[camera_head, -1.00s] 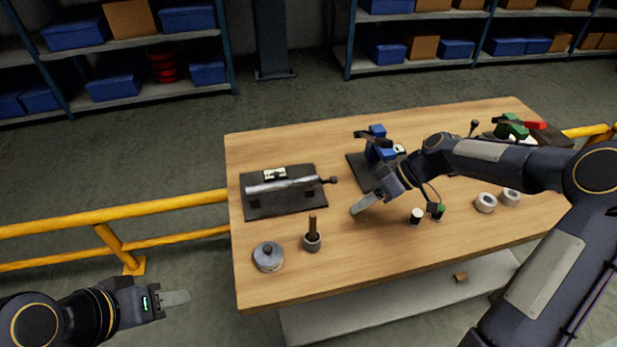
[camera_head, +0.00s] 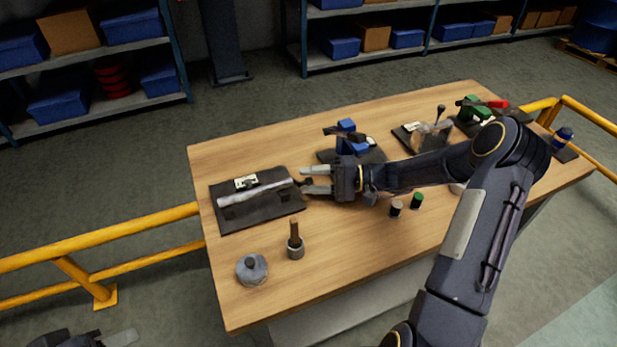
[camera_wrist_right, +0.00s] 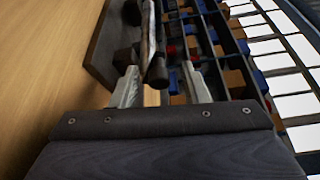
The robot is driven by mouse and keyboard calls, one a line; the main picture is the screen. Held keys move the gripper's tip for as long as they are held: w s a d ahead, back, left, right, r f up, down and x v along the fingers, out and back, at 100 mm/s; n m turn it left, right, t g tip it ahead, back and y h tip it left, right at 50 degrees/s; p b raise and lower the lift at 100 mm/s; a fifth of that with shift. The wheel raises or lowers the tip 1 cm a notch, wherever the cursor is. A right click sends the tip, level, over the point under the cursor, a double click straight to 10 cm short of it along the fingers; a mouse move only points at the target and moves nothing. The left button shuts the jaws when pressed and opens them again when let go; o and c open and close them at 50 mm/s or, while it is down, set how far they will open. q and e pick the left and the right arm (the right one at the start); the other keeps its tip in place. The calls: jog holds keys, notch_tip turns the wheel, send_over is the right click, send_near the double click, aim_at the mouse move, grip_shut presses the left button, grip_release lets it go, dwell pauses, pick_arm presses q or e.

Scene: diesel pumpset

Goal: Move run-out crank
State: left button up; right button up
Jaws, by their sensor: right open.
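The run-out crank shows as a silver shaft (camera_head: 252,193) with a dark end, lying on a black plate (camera_head: 232,217) at the left of the table. My right gripper (camera_head: 305,179) is open, pointing left at the crank's right end. In the right wrist view, the crank's end (camera_wrist_right: 157,72) appears between the two spread fingers (camera_wrist_right: 160,88). I cannot tell whether either finger touches it. My left gripper (camera_head: 118,338) shows only partly at the lower left, away from the table.
A round grey lidded part (camera_head: 251,270) and a wooden-handled tool in a grey cup (camera_head: 295,246) stand in front of the plate. A blue device (camera_head: 350,145) stands just behind my right gripper. Two small cylinders (camera_head: 397,208) stand to the right. The front middle is clear.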

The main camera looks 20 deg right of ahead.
jog(key=shift+w+a, duration=0.15)
jog(key=shift+a, duration=0.2)
grip_shut()
jog(key=shift+r, duration=0.15)
jog(key=shift+w+r+m+g+h+p, duration=0.4)
jog(key=shift+r+m+h+p, duration=0.2)
jog(key=shift+m, duration=0.5)
jog(key=shift+w+r+m+g+p, duration=0.15)
jog(key=shift+w+m+g+p, duration=0.25)
jog(key=shift+m, duration=0.8)
